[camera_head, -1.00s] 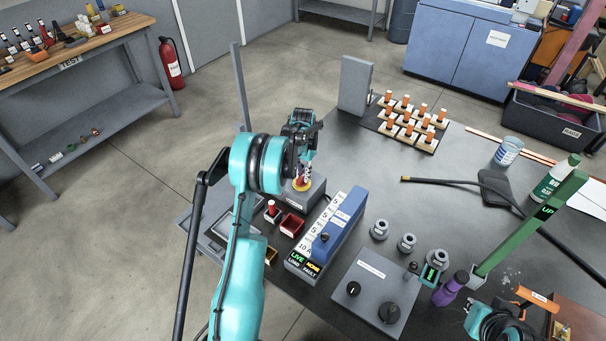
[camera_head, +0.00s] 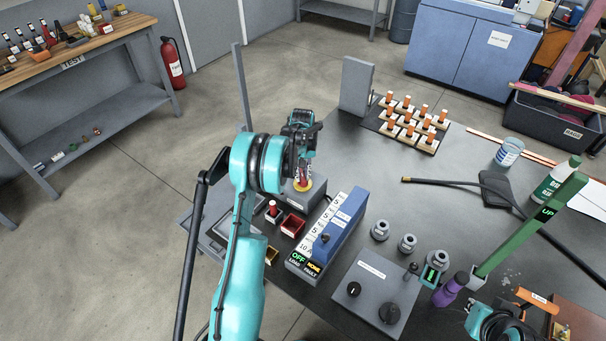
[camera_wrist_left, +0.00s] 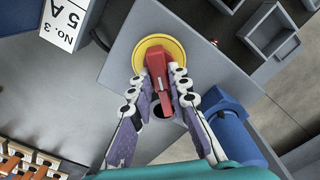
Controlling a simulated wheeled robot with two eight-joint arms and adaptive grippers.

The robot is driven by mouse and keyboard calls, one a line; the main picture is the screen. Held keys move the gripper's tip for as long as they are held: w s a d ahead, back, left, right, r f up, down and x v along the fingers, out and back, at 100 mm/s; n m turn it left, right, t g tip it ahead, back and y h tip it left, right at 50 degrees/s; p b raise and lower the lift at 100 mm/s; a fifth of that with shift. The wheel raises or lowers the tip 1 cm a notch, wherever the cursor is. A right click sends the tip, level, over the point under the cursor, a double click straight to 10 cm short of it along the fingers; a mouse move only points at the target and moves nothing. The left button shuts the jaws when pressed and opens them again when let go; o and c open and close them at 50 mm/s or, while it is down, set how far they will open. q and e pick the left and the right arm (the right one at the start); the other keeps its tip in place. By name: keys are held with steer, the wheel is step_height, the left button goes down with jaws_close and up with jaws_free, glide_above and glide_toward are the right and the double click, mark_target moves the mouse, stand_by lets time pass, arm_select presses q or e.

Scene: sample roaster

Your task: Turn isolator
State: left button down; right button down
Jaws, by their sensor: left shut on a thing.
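The isolator has a red handle (camera_wrist_left: 156,68) on a round yellow plate (camera_wrist_left: 150,47), set on a grey box (camera_wrist_left: 112,72). In the head view its yellow plate (camera_head: 303,186) shows below my left gripper (camera_head: 303,172). My left gripper (camera_wrist_left: 158,84) is shut on the red handle, one finger on each side of it. The handle lies nearly lengthwise between the fingers in the wrist view. The display (camera_head: 303,264) on the fuse panel reads OFF over LOAD and NONE over FAULT. My right gripper's fingers do not show.
The blue and white fuse panel (camera_head: 345,220) stands right of the isolator. A red tray (camera_head: 292,225) lies in front of the isolator. A grey control box (camera_head: 375,290) with black knobs stands nearer. A grey upright plate (camera_head: 355,87) stands behind. The table's middle is partly clear.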

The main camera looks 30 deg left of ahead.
arm_select(q)
steer(key=n, duration=0.4)
steer(key=shift+s+a+n, duration=0.1)
steer(key=shift+n, duration=0.2)
steer(key=shift+s+n, duration=0.15)
steer(key=shift+n, duration=1.75)
steer(key=c, duration=1.4)
jaws_free()
steer(key=shift+c, duration=0.2)
step_height(320, 180, up, 12)
